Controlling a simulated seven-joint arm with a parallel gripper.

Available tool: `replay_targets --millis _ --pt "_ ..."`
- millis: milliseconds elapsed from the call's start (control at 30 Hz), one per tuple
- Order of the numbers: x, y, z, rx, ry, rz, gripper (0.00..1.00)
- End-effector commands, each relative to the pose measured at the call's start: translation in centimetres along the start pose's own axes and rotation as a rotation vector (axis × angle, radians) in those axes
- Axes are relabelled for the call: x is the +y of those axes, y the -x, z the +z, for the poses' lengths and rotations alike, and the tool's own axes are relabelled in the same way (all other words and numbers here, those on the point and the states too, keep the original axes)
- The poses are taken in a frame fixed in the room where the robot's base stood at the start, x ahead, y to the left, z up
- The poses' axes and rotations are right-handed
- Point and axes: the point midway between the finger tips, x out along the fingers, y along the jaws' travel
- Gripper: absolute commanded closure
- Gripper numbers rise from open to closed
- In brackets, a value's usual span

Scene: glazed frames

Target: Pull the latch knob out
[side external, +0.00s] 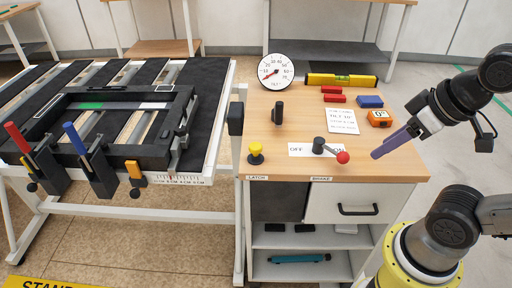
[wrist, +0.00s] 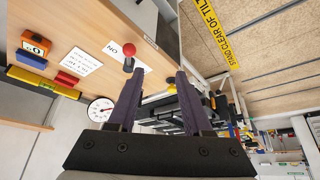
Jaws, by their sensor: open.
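The latch knob (side external: 255,149) is yellow with a dark base. It stands upright near the front left edge of the wooden bench top, above the LATCH label (side external: 257,178). In the wrist view a bit of yellow (wrist: 156,97) shows between my fingers, probably the same knob, partly hidden.
A brake lever with a red ball (side external: 343,157) lies between my gripper and the knob; the ball also shows in the wrist view (wrist: 130,50). A black upright handle (side external: 279,112) stands behind. A dial, level and small blocks fill the back. A tilt frame (side external: 100,125) stands left.

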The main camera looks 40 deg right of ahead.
Motion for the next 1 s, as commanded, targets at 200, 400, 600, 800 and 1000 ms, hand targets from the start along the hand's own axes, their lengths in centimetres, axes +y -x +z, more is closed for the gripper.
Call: replay_targets --millis 200,400,600,800,1000 --pt "0.0 0.0 0.0 0.0 0.0 0.0 0.5" --pt "0.0 0.0 0.0 0.0 -0.001 0.0 0.43" --pt "0.0 1.6 -1.1 -0.004 -0.028 0.0 0.24" --pt "-0.3 3.9 -7.0 -0.045 -0.052 -0.004 0.24" --pt "-1.0 3.6 -14.0 -0.132 -0.061 -0.009 0.24"
